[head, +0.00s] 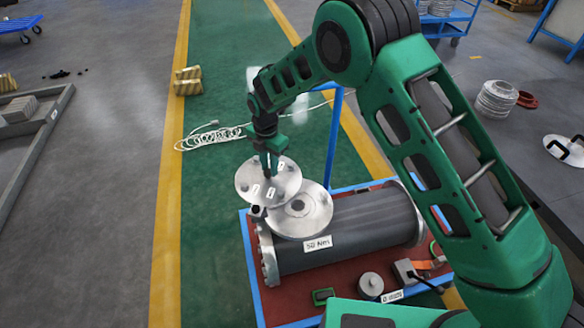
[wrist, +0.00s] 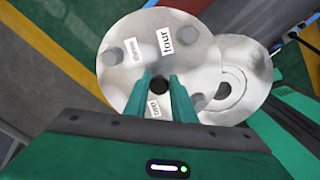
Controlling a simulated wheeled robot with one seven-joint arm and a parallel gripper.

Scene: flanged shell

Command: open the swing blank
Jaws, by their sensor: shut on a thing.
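The swing blank (head: 250,180) is a round silver disc with grey bolt heads and small white labels; in the wrist view (wrist: 117,75) one label reads "four". It is turned out to the left of the round flange (head: 312,207) on the dark grey shell (head: 355,228) and still overlaps the flange's left edge. The flange's central hole shows in both views; in the wrist view the flange (wrist: 252,62) lies to the right. My gripper (head: 268,172) is over the blank, its fingers (wrist: 160,82) shut on a small dark knob (wrist: 160,86) near the blank's middle.
The shell, labelled "50 Nm", lies on a red pallet with a blue frame (head: 252,275). A blue post (head: 333,135) rises behind it. A coiled white cable (head: 210,138) lies on the green floor. A grey cylinder (head: 370,284) stands at the pallet's front.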

